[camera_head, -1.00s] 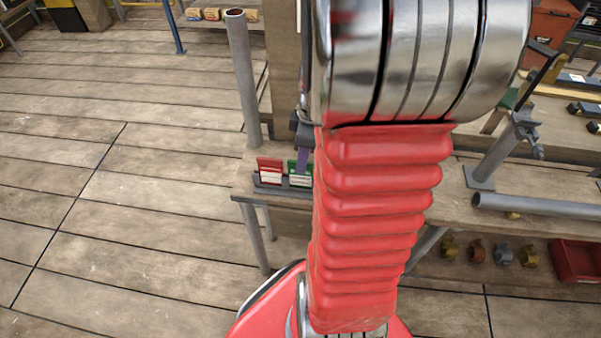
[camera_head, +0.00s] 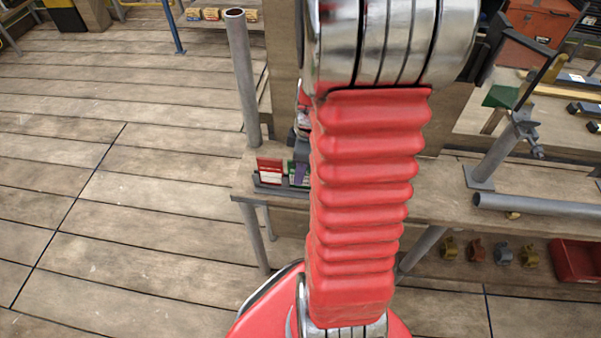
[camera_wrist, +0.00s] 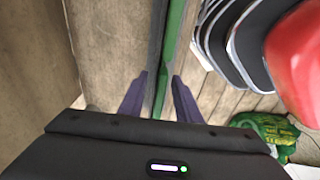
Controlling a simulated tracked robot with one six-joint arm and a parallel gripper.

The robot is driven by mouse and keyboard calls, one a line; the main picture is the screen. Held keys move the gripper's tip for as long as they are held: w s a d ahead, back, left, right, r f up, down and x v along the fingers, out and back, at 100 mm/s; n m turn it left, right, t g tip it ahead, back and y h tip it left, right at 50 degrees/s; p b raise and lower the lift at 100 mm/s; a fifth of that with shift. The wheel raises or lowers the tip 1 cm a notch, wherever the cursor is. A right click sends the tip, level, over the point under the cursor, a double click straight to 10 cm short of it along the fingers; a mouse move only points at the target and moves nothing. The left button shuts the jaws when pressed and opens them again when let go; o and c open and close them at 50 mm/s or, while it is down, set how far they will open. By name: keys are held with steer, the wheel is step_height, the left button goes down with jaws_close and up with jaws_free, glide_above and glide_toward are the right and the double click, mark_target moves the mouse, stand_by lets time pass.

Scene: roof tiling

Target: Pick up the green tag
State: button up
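The green tag shows edge-on in the wrist view (camera_wrist: 175,45) as a thin strip running down between my two purple fingers. My gripper (camera_wrist: 159,95) is open, with one finger on each side of the tag and a visible gap on both sides. In the head view the green tag (camera_head: 291,168) is mostly hidden behind my gripper and red arm. It stands in a dark rack (camera_head: 257,182) at the bench edge, right of a red tag (camera_head: 270,171). The head view shows only a bit of purple finger in front of it.
The wooden bench (camera_head: 450,178) carries a pipe stand (camera_head: 497,155) and a lying grey pipe (camera_head: 535,205) to the right. An upright grey pipe (camera_head: 243,80) rises left of the rack. Several clamps and a red bin (camera_head: 578,262) are below. Open floor lies left.

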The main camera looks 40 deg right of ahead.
steer(key=shift+c, duration=0.2)
jaws_close()
stand_by(0.3)
steer(key=shift+r, duration=0.1)
step_height(320, 180, up, 18)
stand_by(0.6)
stand_by(0.5)
